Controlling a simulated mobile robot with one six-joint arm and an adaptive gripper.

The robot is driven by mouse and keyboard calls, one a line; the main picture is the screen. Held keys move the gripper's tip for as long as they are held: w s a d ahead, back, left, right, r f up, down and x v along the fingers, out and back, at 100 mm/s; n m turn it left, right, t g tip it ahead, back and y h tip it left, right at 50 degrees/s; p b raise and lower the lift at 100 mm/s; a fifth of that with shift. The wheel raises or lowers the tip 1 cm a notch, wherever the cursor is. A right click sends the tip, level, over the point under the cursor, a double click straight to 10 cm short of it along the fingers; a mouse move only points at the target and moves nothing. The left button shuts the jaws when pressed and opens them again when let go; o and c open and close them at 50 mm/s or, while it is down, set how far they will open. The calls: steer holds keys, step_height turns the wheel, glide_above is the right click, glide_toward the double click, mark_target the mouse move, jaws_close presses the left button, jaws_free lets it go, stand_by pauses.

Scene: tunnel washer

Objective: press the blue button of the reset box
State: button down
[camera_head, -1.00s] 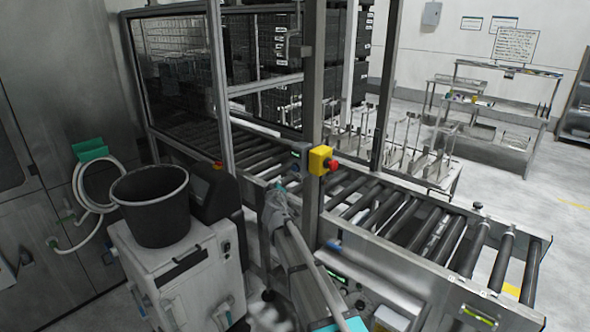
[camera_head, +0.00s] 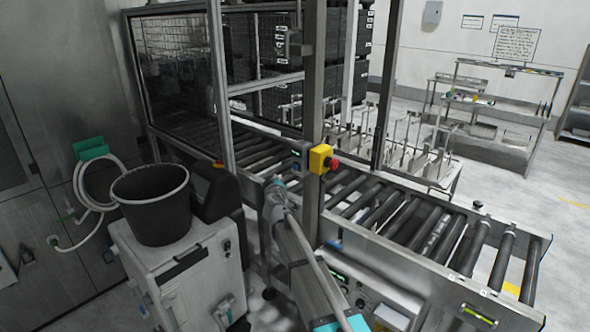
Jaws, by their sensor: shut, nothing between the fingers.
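The reset box (camera_head: 300,156) is a small dark grey box on the upright post of the conveyor frame, just left of a yellow emergency-stop box. A small blue spot, apparently its button (camera_head: 296,153), shows on its face. My gripper (camera_head: 279,183) is shut and empty. It is at the far end of my arm, below and slightly left of the reset box in the picture. Its fingertips are small, and I cannot tell how far they are from the button in depth.
The yellow box with its red emergency-stop button (camera_head: 333,164) sits right beside the reset box. The roller conveyor (camera_head: 400,215) runs behind the post. A white cabinet (camera_head: 180,265) carrying a black bucket (camera_head: 151,205) stands left of my arm. Open floor lies at the right.

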steer(key=w+d, duration=0.4)
steer(key=w, duration=0.1)
steer(key=shift+w+d, duration=0.15)
steer(key=shift+w, duration=0.1)
steer(key=shift+w+d, duration=0.1)
steer(key=shift+w, duration=0.05)
stand_by(1.5)
steer(key=shift+w+d, duration=0.15)
steer(key=shift+w, duration=0.1)
steer(key=shift+w+d, duration=0.35)
steer(key=shift+w, duration=0.05)
stand_by(1.4)
steer(key=shift+s+a, duration=0.6)
steer(key=shift+s, duration=0.15)
steer(key=shift+s, duration=0.1)
stand_by(0.5)
steer(key=shift+s+a, duration=1.55)
steer(key=shift+s, duration=0.3)
